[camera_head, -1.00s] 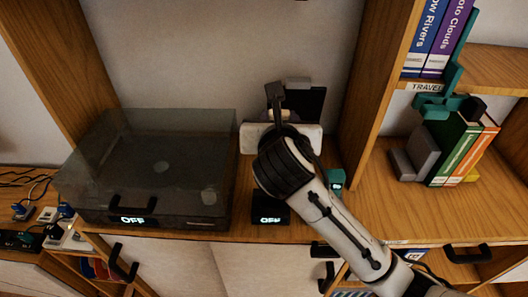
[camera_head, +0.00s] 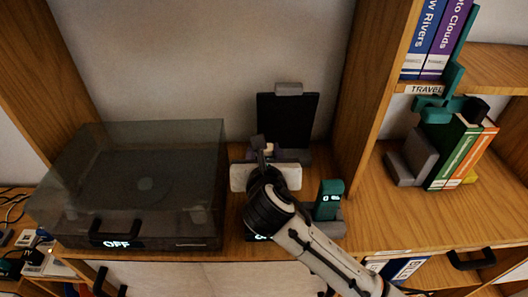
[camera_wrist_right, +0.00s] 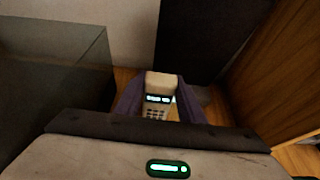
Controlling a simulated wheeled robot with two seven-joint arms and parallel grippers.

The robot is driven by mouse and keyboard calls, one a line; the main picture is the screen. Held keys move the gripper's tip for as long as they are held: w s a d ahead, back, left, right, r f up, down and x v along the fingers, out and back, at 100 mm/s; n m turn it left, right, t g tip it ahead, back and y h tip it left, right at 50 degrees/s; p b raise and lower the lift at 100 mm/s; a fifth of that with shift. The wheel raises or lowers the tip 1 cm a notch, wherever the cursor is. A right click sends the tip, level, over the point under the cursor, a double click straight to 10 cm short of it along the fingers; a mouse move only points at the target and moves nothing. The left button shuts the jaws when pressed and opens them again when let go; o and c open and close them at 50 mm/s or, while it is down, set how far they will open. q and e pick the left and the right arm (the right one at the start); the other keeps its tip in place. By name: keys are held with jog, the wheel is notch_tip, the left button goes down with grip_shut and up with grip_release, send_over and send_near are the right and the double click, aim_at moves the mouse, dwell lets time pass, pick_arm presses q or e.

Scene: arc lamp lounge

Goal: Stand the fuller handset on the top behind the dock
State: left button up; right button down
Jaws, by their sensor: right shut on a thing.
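My right gripper (camera_head: 264,152) is shut on a pale handset (camera_wrist_right: 160,84), with a purple finger on each side of it. In the right wrist view the handset is upright, with a small lit display and keys facing the camera; its lower end is hidden. In the head view my own gripper and arm hide most of it, and I cannot tell whether it touches the wooden top (camera_head: 385,220). A teal handset (camera_head: 328,197) with a lit display stands at a grey base, likely the dock (camera_head: 333,229), right of my gripper. My left gripper is not in view.
A dark turntable (camera_head: 140,185) under a smoky lid stands left, its display reading OFF. A black upright panel (camera_head: 287,120) stands behind my gripper. A wooden upright (camera_head: 365,110) bounds the right side. Books (camera_head: 452,155) and a grey bookend stand beyond it.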

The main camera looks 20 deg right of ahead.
jog(key=c, duration=1.2)
grip_release()
jog(key=p+v, duration=0.1)
jog(key=v, duration=1.1)
